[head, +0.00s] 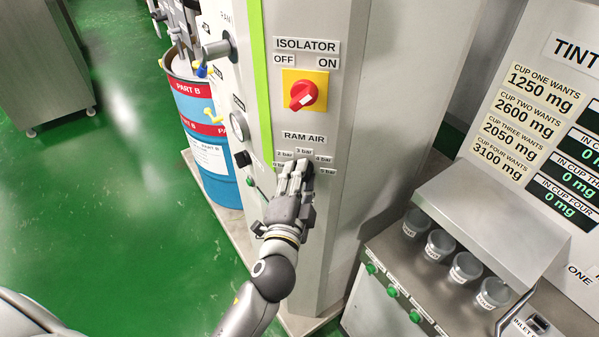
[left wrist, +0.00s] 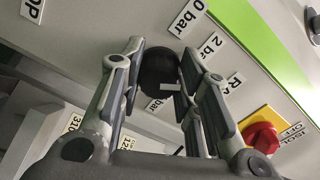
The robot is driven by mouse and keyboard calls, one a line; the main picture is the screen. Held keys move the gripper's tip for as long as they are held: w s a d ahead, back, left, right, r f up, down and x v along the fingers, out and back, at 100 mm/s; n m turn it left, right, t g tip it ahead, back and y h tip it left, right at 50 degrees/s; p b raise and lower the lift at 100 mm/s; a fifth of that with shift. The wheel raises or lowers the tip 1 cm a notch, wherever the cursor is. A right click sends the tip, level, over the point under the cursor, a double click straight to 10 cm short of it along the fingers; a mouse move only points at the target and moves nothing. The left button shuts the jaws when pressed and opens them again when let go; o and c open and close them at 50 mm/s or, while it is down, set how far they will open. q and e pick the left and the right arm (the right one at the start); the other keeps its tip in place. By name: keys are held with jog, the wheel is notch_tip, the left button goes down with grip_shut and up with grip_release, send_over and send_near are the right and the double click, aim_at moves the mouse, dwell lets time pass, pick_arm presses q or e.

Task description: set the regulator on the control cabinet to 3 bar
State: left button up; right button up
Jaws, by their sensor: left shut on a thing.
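The regulator is a black round knob (left wrist: 158,70) under the RAM AIR label (head: 304,138) on the control cabinet (head: 345,90). My left gripper (head: 296,172) is shut on it, with fingers on both sides in the left wrist view (left wrist: 160,85). In the head view my fingers mostly cover the knob. Bar labels surround it, among them 2 bar (head: 284,154), 3 bar (head: 304,151) and 4 bar (head: 323,159). A white mark (left wrist: 170,87) shows at the knob's edge in the left wrist view. Which value it faces is unclear, as a finger covers labels there. My right gripper is out of view.
The red isolator switch (head: 303,95) sits above the knob. A gauge (head: 239,126) and other fittings are on the cabinet's left face, beside a blue drum (head: 205,130). At right is the tinting station with several cups (head: 439,246). The green floor (head: 120,190) at left is clear.

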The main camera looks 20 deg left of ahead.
pick_arm(q)
jog(key=m, duration=0.2)
jog(key=m+p, duration=0.1)
jog(key=m, duration=0.1)
jog(key=m+p, duration=0.1)
jog(key=m, duration=0.1)
jog(key=shift+r, duration=0.4)
jog(key=shift+p, duration=0.3)
jog(key=o, duration=0.9)
jog(key=shift+o, duration=0.5)
jog(key=shift+w+f, duration=0.1)
jog(key=shift+f, duration=0.05)
jog(key=shift+a, duration=0.1)
jog(key=shift+f, duration=0.1)
jog(key=s+d, duration=0.1)
jog(key=s, duration=1.1)
jog(key=shift+d, duration=0.25)
jog(key=shift+w, duration=0.1)
